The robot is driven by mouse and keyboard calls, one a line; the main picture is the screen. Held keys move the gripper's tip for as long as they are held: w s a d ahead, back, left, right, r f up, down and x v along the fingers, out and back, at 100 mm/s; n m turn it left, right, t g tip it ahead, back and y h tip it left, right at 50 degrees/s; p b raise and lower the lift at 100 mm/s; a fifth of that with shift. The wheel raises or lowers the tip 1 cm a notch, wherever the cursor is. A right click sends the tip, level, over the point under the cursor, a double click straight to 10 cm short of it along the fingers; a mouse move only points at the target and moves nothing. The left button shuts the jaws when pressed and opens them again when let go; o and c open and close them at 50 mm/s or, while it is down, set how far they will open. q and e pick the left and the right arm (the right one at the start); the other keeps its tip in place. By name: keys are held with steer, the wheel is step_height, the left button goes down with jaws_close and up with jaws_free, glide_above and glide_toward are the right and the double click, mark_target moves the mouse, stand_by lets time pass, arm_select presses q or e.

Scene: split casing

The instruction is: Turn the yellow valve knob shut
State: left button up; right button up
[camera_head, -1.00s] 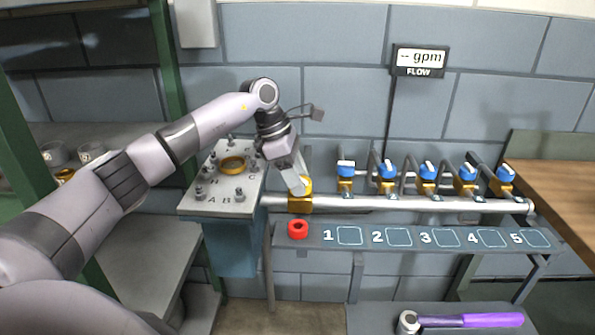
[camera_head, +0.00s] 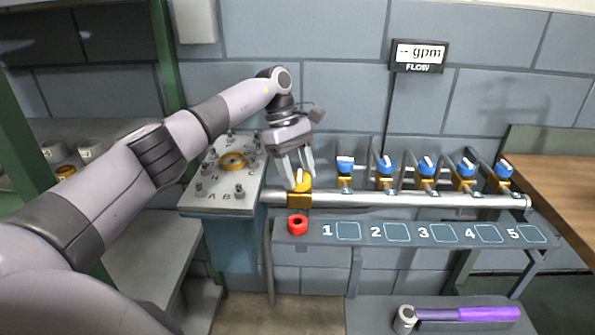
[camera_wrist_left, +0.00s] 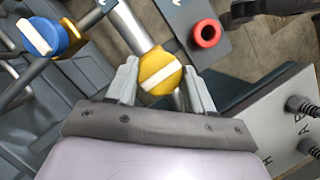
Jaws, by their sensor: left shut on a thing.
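The yellow valve knob (camera_head: 301,182) stands on a brass valve body (camera_head: 299,198) at the left end of the silver pipe. It also shows in the left wrist view (camera_wrist_left: 160,72), with a white bar across its top. My left gripper (camera_head: 301,180) comes down from above, with its two fingers on either side of the knob. In the left wrist view its fingers (camera_wrist_left: 162,90) hold the knob between them. The finger contact is partly hidden. My right gripper does not show.
Several blue knobs (camera_head: 427,172) line the silver pipe (camera_head: 400,199) to the right. A red ring (camera_head: 297,225) sits on the shelf in front. A bolted plate (camera_head: 215,200) stands at left. A purple-handled tool (camera_head: 470,314) lies low at right. The flow display (camera_head: 419,55) reads "-- gpm".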

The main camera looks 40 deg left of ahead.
mark_target(299, 173)
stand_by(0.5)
arm_select(q)
steer(key=o, duration=1)
steer(key=v, duration=0.5)
steer(key=shift+w+r, duration=0.1)
steer(key=shift+r, duration=0.15)
steer(key=shift+v, duration=0.85)
